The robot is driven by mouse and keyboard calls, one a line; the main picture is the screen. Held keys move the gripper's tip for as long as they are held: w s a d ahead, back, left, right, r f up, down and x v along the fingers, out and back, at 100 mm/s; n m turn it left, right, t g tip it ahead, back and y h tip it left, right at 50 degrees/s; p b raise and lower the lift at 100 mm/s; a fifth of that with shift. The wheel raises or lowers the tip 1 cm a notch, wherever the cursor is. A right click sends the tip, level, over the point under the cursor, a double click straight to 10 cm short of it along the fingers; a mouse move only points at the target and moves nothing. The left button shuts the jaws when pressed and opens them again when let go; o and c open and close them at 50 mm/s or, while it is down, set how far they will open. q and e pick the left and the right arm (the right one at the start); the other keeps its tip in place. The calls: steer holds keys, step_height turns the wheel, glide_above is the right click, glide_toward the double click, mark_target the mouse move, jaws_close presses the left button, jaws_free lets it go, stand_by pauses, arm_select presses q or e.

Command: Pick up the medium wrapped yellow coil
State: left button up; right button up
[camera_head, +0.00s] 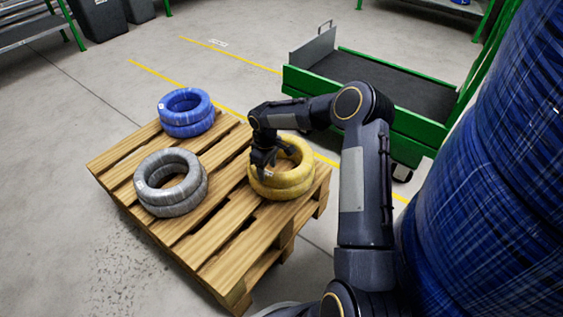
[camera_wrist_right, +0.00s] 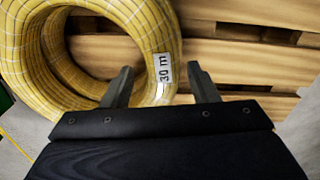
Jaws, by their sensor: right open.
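The yellow wrapped coil (camera_head: 293,184) lies flat on the right side of the wooden pallet, looking like two stacked rings. My right gripper (camera_head: 262,168) is at the coil's left edge in the head view. In the right wrist view its fingers (camera_wrist_right: 162,88) are apart, with the labelled part of the ring between or just beyond them. I cannot tell whether they touch it. My left gripper is not in view.
A grey coil (camera_head: 171,204) and a blue coil (camera_head: 186,128) lie on the pallet (camera_head: 219,254). A green cart (camera_head: 400,120) stands behind the pallet. A large blue wrapped stack (camera_head: 500,180) fills the right side. The floor left of the pallet is clear.

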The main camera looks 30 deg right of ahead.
step_height(320, 180, down, 3)
steer(key=shift+r+b, duration=0.1)
steer(key=shift+b, duration=0.25)
steer(key=shift+c, duration=0.3)
jaws_close()
steer(key=shift+w, duration=0.1)
